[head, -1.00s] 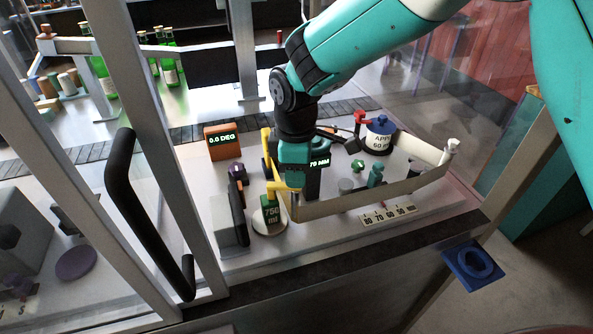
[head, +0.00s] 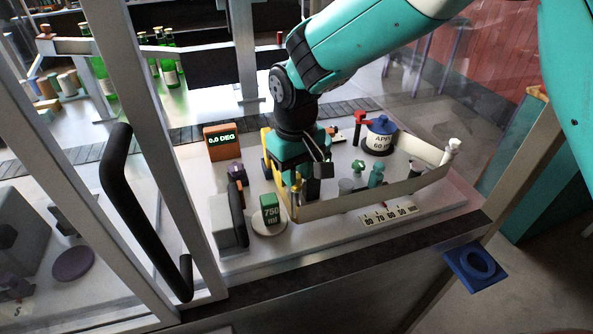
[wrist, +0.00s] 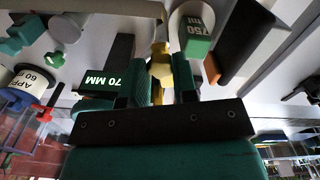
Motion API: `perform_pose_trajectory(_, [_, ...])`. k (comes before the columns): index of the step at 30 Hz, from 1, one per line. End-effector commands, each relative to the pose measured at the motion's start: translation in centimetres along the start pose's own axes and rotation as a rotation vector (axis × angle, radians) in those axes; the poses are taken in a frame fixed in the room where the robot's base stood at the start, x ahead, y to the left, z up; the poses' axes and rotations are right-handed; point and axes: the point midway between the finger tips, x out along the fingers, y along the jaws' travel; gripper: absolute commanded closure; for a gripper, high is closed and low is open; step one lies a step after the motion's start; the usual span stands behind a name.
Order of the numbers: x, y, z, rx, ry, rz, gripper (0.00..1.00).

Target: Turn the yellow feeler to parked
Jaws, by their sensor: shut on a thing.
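The yellow feeler (wrist: 160,66) shows between my gripper's two teal fingers in the wrist view, and my gripper (wrist: 163,82) is shut on it. In the head view my gripper (head: 296,184) points down behind the pale band, and only a small yellow piece (head: 297,182) shows beside it. The green-topped 750 ml block (head: 270,209) stands on a round pale disc just left of the gripper, apart from it. It also shows in the wrist view (wrist: 196,42). The feeler's pivot is mostly hidden.
An orange-framed display (head: 221,141) reads 0.0 DEG. The pale band (head: 370,196) runs right to a white roller. A blue-lidded pot (head: 380,135), a red part (head: 360,118) and green knobs crowd the right. A black door handle (head: 140,210) is at front left.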

Motion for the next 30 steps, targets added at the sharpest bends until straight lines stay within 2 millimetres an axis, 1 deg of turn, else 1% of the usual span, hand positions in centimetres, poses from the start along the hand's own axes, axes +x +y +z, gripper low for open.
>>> perform_pose_trajectory(6, [-0.1,0.02,-0.09,0.156,0.004,0.0,0.97])
perform_pose_trajectory(12, [-0.12,0.02,-0.1,0.252,0.004,0.0,0.97])
perform_pose_trajectory(19, [-0.13,0.02,-0.1,0.304,0.004,-0.001,0.97])
perform_pose_trajectory(30, [-0.14,0.03,-0.11,0.314,0.004,0.0,0.97])
